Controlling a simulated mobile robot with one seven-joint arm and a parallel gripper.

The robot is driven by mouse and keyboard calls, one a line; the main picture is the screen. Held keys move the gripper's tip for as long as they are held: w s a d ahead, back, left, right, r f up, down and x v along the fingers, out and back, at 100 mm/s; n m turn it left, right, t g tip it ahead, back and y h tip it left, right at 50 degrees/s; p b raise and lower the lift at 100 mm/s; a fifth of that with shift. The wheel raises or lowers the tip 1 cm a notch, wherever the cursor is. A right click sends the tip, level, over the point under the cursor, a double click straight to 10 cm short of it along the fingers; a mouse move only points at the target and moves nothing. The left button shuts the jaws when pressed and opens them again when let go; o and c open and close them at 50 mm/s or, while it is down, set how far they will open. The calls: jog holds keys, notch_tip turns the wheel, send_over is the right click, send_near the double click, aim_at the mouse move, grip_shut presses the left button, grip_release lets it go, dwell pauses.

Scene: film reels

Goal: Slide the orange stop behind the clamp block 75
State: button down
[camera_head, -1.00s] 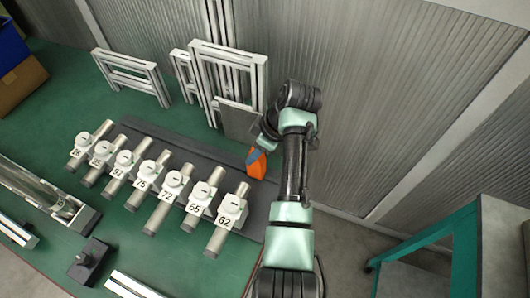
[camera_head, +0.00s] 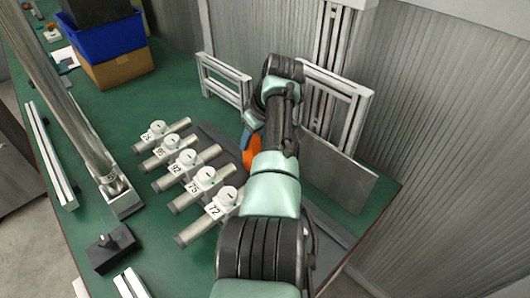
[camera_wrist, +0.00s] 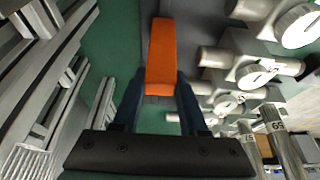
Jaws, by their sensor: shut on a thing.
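The clamp block 75 (camera_head: 205,176) is a pale block with a round knob and a grey rod, fourth from the left in its row in the head view. The orange stop (camera_head: 251,152) is behind the row, roughly in line with block 75's rod and apart from it. My gripper (camera_head: 248,137) is shut on the stop. In the wrist view, the stop (camera_wrist: 161,57) extends beyond the blue fingers of my gripper (camera_wrist: 160,92). I cannot tell whether the stop touches the dark strip under it. My arm hides the right end of the row.
Neighbouring blocks 92 (camera_head: 187,158) and 72 (camera_head: 226,196) flank block 75. Metal frames (camera_head: 222,82) and a grey plate (camera_head: 337,172) stand behind my gripper. A blue bin (camera_head: 104,38) is at the back left.

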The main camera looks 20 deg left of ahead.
jog(key=shift+w+a, duration=0.15)
jog(key=shift+a, duration=0.35)
jog(key=shift+c, duration=2.2)
grip_release()
jog(key=shift+d+r, duration=0.1)
jog(key=p+v, duration=0.1)
jog(key=v, duration=1.1)
jog(key=shift+d+r, duration=0.2)
jog(key=shift+r, duration=0.1)
